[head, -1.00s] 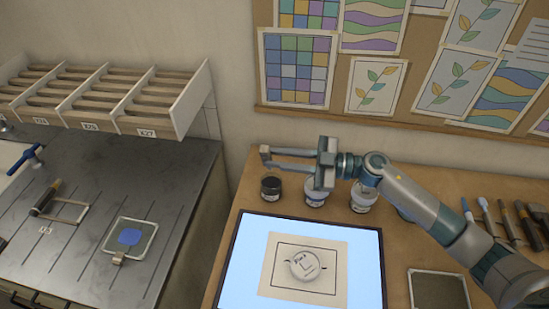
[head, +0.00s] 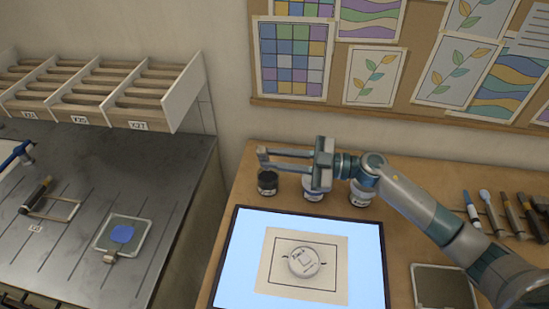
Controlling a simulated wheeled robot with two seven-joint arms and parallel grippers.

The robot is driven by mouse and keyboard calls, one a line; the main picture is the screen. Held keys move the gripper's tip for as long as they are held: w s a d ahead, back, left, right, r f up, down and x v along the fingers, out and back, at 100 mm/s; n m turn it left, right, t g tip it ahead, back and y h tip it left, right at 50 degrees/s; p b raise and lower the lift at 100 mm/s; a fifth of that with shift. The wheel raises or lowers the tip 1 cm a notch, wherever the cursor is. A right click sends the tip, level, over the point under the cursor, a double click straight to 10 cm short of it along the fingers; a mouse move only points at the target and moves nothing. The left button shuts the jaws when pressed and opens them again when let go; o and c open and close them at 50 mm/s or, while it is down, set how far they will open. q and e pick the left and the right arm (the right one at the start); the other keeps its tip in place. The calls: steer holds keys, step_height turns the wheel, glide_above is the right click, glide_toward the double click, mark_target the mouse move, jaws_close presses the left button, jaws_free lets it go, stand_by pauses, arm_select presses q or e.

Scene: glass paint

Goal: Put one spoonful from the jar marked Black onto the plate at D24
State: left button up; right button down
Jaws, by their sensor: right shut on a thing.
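My right gripper (head: 264,158) reaches in from the right, its fingers pointing left above the back of the wooden table. It is shut on a small grey thing at its fingertips; I cannot tell whether this is a spoon. A dark-filled jar (head: 267,183) stands just below the fingertips, apart from them as far as I can see. Its label is too small to read. A second jar (head: 313,190) and a third jar (head: 360,194) stand to its right, partly hidden by my arm. A plate with a blue patch (head: 107,246) lies on the left bench. I cannot read D24 anywhere. My left gripper is not in view.
Several brushes and tools (head: 491,213) lie at the right, with a dark tray (head: 444,289) in front. A slotted rack (head: 176,98) stands behind the left bench.

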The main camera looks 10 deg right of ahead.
steer(key=shift+w+d+f+b, duration=0.1)
steer(key=shift+w+f+b, duration=0.15)
steer(key=shift+f+b, duration=0.5)
steer(key=shift+w+d+f+b, duration=0.15)
steer(key=shift+w+f+b, duration=0.2)
steer(key=shift+f, duration=0.7)
steer(key=shift+w+d+f+b, duration=0.1)
steer(key=shift+w+f+b, duration=0.1)
steer(key=shift+f+b, duration=0.6)
steer(key=shift+s+a+r+p, duration=0.1)
steer(key=shift+s+r+p, duration=0.2)
steer(key=shift+r+p, duration=0.5)
steer(key=shift+s+a+r+p, duration=0.15)
steer(key=shift+s+r+p, duration=0.25)
steer(key=shift+p, duration=0.75)
steer(key=shift+s+a+r+p, duration=0.1)
steer(key=shift+s+r+p, duration=0.1)
steer(key=shift+r+p, duration=0.65)
steer(key=shift+f, duration=0.15)
step_height(320, 180, up, 4)
steer(key=p, duration=0.5)
steer(key=shift+r, duration=0.25)
steer(key=shift+s+f, duration=0.1)
